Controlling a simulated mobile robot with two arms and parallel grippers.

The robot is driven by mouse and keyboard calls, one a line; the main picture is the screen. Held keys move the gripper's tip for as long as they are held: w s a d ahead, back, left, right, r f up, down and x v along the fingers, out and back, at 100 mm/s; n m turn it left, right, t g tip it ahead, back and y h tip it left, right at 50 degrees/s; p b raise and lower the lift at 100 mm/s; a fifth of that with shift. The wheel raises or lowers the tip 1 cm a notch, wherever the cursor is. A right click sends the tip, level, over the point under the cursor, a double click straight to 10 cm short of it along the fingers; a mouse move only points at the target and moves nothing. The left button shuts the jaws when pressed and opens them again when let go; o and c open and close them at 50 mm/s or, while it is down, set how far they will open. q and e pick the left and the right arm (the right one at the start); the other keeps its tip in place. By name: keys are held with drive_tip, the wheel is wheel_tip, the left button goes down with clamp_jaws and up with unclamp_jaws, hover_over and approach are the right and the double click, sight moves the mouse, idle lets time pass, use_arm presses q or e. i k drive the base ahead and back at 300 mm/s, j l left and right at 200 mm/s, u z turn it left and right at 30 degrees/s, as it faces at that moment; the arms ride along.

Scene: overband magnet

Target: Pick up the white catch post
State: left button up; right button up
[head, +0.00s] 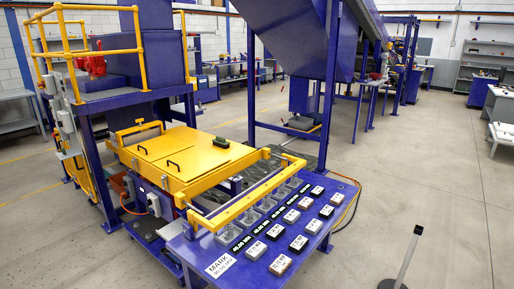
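Neither of my grippers shows in this view.
A blue table (194,246) holds a MARK label (221,265), several small labelled blocks and a row of grey fixtures. A yellow bar frame (246,202) runs along its back edge. A yellow-lidded machine (178,152) stands behind. The grey floor (440,190) at right is mostly clear.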

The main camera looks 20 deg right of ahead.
sight(387, 284)
drive_tip(key=i+l+z, duration=0.1)
drive_tip(key=z, duration=0.85)
drive_tip(key=i+z, duration=0.15)
drive_tip(key=z, duration=0.3)
drive_tip(key=i+z, duration=0.1)
drive_tip(key=z, duration=0.35)
